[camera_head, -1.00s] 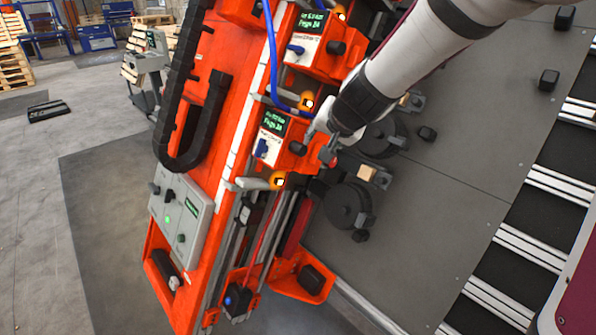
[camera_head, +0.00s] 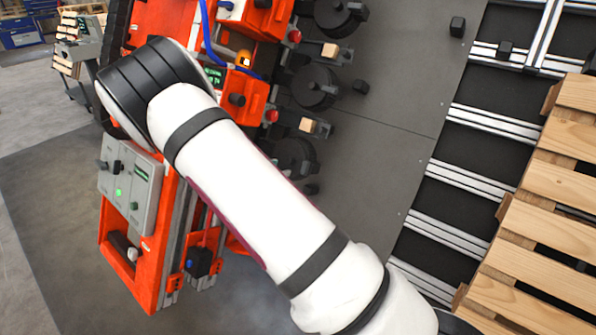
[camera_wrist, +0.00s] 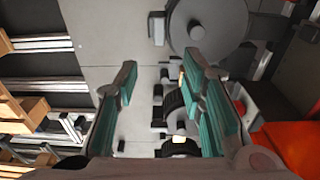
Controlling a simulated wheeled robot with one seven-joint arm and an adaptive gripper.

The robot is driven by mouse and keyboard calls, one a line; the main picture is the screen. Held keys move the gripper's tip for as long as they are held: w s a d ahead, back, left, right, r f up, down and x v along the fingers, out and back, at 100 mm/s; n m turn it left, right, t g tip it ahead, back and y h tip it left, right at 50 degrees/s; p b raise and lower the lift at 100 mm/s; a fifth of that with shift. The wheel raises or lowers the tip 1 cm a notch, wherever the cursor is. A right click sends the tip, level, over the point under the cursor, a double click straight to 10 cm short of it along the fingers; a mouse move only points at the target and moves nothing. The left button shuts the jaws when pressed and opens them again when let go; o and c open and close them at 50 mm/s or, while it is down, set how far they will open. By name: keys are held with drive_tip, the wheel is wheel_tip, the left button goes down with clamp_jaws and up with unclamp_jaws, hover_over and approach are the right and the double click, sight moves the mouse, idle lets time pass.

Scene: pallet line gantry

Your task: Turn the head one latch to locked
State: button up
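Two orange printing heads show in the head view, an upper one (camera_head: 262,20) and a lower one (camera_head: 250,90). Each has a dark round knob on its face; the lower knob (camera_head: 237,99) is clear. My arm covers part of the lower head, and I cannot make out which head is number one or how its latch stands. My gripper (camera_wrist: 160,65) is open and empty in the wrist view, its teal pads wide apart. A large grey disc (camera_wrist: 207,25) lies beyond the fingertips, and orange housing (camera_wrist: 295,145) is at lower right. The gripper is hidden in the head view.
A grey control box (camera_head: 130,190) with a green light is on the orange frame. Dark reels (camera_head: 316,88) stand right of the heads. A conveyor with metal rails (camera_head: 455,170) and a wooden pallet (camera_head: 550,215) fills the right. Open floor (camera_head: 50,190) lies at left.

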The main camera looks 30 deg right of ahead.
sight(305, 165)
drive_tip(key=b+x, duration=0.1)
drive_tip(key=x, duration=1.2)
drive_tip(key=shift+w+d+f, duration=0.1)
drive_tip(key=shift+d, duration=0.3)
clamp_jaws()
